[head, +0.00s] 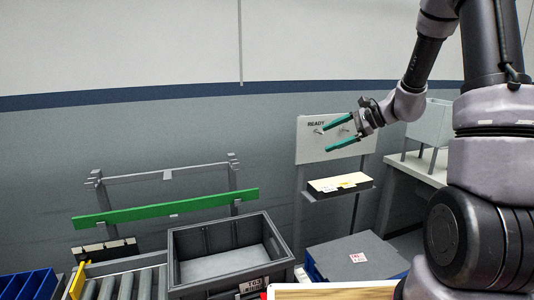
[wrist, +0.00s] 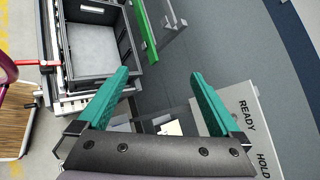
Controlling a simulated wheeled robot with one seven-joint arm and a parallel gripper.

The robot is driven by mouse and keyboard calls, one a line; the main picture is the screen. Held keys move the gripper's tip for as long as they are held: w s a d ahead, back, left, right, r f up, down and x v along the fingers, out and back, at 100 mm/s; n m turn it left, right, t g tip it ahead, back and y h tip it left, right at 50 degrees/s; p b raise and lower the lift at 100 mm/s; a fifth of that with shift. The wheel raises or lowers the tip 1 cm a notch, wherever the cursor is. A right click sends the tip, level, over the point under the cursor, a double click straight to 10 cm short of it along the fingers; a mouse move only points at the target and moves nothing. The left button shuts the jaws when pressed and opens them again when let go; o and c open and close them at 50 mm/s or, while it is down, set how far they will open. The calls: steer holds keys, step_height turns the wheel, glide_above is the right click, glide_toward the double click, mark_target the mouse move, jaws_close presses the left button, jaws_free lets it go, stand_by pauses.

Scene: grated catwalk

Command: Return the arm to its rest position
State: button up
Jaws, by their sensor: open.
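My gripper (head: 341,133) is raised in the right half of the head view, in front of the READY board (head: 318,141). Its two teal fingers are spread wide with nothing between them. In the wrist view my gripper (wrist: 160,88) shows both fingers apart and empty. The READY board (wrist: 250,110) appears there to the right, with the word HOLD also readable. My arm runs from the right side of the head view, bent, with the gripper end pointing left.
A grey open crate (head: 230,262) that looks empty stands by a roller conveyor (head: 120,284). A green bar (head: 165,208) crosses a metal frame behind it. A small shelf (head: 338,186) sits below the board. A grey lidded box (head: 355,257) and a side table (head: 415,170) stand right.

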steer(key=s+d+r+n+t+h, duration=0.1)
steer(key=s+r+n+h, duration=0.3)
steer(key=s, duration=0.9)
steer(key=s+d+r+n+t+h, duration=0.1)
steer(key=s+d+r+n+h, duration=0.2)
steer(key=s+r+n, duration=0.4)
steer(key=s+r+h, duration=0.1)
steer(key=s+r, duration=0.3)
steer(key=s, duration=0.2)
steer(key=shift+r+t+h, duration=0.25)
steer(key=shift+t+h, duration=0.05)
steer(key=shift+h, duration=0.1)
